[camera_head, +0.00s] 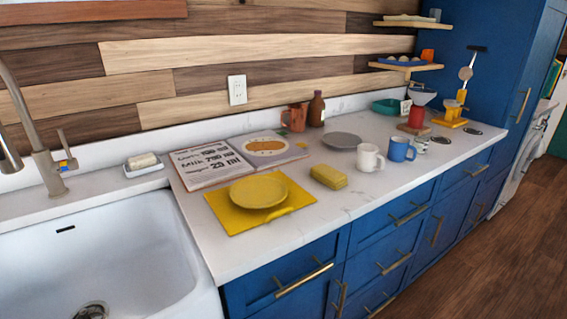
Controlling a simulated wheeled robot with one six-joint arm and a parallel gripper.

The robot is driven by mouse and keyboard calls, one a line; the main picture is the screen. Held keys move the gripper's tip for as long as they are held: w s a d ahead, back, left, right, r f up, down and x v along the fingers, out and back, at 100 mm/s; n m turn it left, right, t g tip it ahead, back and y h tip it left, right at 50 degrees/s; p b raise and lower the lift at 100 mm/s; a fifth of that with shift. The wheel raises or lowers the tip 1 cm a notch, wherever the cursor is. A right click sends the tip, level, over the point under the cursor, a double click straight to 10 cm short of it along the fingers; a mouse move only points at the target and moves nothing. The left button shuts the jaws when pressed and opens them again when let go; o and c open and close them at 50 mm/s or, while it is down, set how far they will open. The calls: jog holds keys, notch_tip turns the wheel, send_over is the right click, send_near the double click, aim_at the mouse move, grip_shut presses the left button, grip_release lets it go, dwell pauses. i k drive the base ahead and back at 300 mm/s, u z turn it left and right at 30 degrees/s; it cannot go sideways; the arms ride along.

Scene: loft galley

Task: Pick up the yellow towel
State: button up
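My gripper is not in view.
An open cookbook (205,168) lies behind the plate. A grey plate (342,140), white mug (369,158) and blue mug (401,150) are behind and right of the folded item. A white sink (120,235) is at left. Blue drawers with handles (303,281) line the front.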

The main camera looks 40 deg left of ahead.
aim_at(333, 178)
jog(key=u, duration=0.85)
jog(key=i, duration=0.9)
jog(key=u, duration=1.05)
jog(key=i, duration=0.2)
jog(key=u, duration=0.35)
